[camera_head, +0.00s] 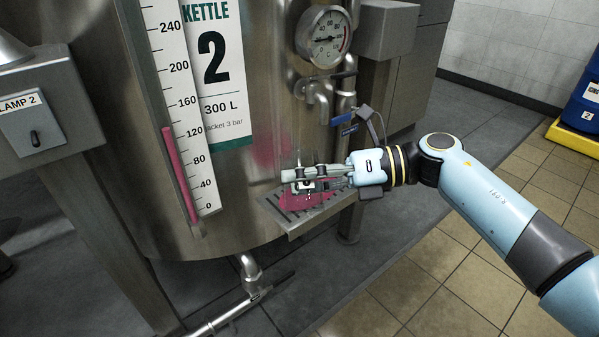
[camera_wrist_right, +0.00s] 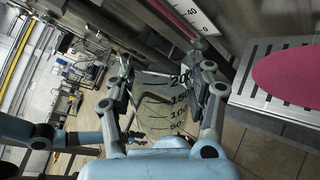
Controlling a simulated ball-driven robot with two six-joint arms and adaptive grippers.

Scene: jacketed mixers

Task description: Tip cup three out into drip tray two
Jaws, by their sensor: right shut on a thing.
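My right gripper (camera_head: 303,180) is over the slotted metal drip tray (camera_head: 335,207) on the front of kettle 2. In the right wrist view my right gripper (camera_wrist_right: 165,92) is shut on a clear cup with black graduation marks (camera_wrist_right: 155,112). No pink liquid shows in the visible part of the cup. In the head view the fingers mostly hide the cup, so its exact tilt is hard to tell. A pink patch (camera_head: 292,204) lies on the tray; it also shows in the wrist view (camera_wrist_right: 290,77). My left gripper does not show clearly.
A lamp switch box (camera_head: 33,130) is at left. Open tiled floor lies at lower right.

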